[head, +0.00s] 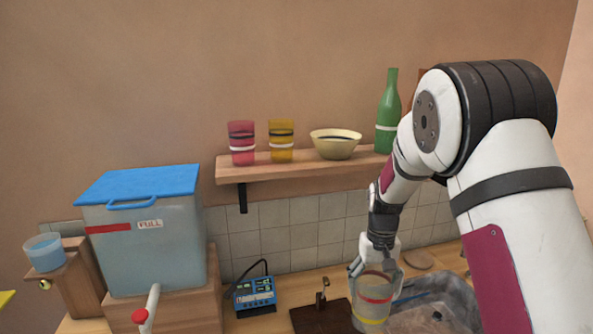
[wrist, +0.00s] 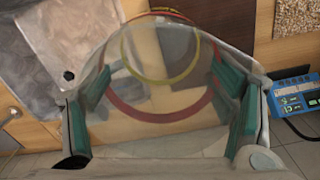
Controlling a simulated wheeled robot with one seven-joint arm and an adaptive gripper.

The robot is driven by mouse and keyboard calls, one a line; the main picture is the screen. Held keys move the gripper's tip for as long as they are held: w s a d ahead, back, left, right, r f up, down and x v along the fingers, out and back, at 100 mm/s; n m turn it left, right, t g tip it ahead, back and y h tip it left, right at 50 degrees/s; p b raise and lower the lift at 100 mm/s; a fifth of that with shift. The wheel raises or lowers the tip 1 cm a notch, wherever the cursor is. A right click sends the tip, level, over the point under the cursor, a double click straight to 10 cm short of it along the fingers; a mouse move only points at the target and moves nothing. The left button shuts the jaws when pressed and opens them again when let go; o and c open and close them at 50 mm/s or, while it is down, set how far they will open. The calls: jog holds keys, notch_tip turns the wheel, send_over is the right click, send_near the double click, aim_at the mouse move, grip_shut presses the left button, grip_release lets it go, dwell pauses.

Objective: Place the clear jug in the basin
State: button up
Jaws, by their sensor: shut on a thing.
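The clear jug (head: 371,311), with a red band and a yellow band, is upright in my gripper (head: 376,272) in the head view. My gripper is shut around the jug's upper part. In the wrist view the jug (wrist: 150,75) sits between the green finger pads of my gripper (wrist: 160,105), and I look through its clear wall. The grey basin (head: 455,288) is just right of the jug in the head view, partly hidden by my arm. The basin (wrist: 70,36) also shows at the upper left in the wrist view. The jug's base is partly hidden in both views.
A blue device (head: 255,296) and a dark brown board (head: 318,317) with a small upright fitting lie left of the jug. A lidded tank (head: 150,245) with a tap stands at the left. A shelf (head: 290,170) above holds cups, a bowl and a green bottle.

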notch_tip(320, 180, up, 3)
jog(key=shift+r, duration=0.1)
notch_tip(320, 180, down, 7)
jog(key=shift+r, duration=3.25)
jog(key=shift+f, duration=3.4)
jog(key=shift+s, duration=0.1)
